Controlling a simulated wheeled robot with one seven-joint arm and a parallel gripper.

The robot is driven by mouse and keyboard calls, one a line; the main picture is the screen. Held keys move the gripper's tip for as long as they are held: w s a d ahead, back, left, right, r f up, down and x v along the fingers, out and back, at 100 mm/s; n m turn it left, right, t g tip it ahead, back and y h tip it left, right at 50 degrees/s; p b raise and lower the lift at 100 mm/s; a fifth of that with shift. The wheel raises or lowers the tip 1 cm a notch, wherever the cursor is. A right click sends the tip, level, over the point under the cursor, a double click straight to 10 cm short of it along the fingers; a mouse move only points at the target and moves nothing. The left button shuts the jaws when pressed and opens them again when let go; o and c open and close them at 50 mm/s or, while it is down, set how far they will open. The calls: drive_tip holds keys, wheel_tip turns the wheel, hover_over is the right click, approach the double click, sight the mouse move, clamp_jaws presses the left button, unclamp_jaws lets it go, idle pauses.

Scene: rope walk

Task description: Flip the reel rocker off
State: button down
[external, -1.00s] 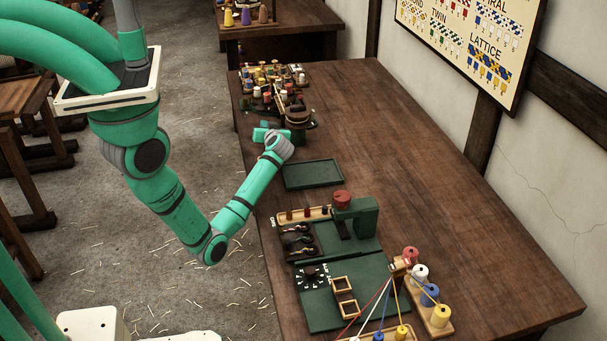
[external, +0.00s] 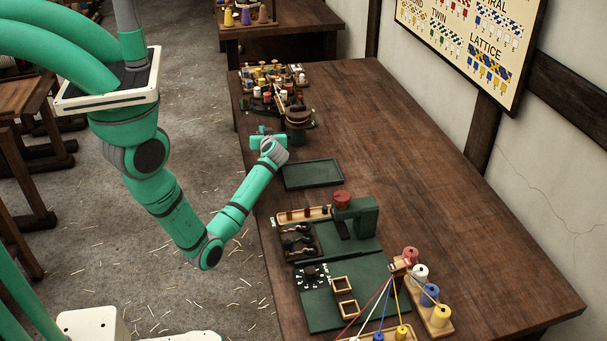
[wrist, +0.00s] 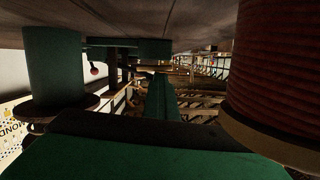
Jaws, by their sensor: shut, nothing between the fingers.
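In the wrist view, a large red-wound spool (wrist: 275,65) fills the right side close up, and a green cylinder (wrist: 52,65) stands at the left.
An empty green tray (external: 312,174) lies just in front of the reel. A rack of small bobbins (external: 275,78) stands behind it. A green machine with a red knob (external: 342,197) and colored thread spools (external: 430,295) are nearer the camera. The bench's right side is clear.

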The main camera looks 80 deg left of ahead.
drive_tip(key=shift+s+f+n, duration=0.15)
drive_tip(key=shift+f+n, duration=0.15)
drive_tip(key=shift+f, duration=0.1)
drive_tip(key=shift+r, duration=0.45)
drive_tip(key=r, duration=0.3)
drive_tip(key=shift+s, duration=0.25)
drive_tip(key=v, duration=1)
drive_tip(key=shift+s+r, duration=0.3)
drive_tip(key=shift+r, duration=0.15)
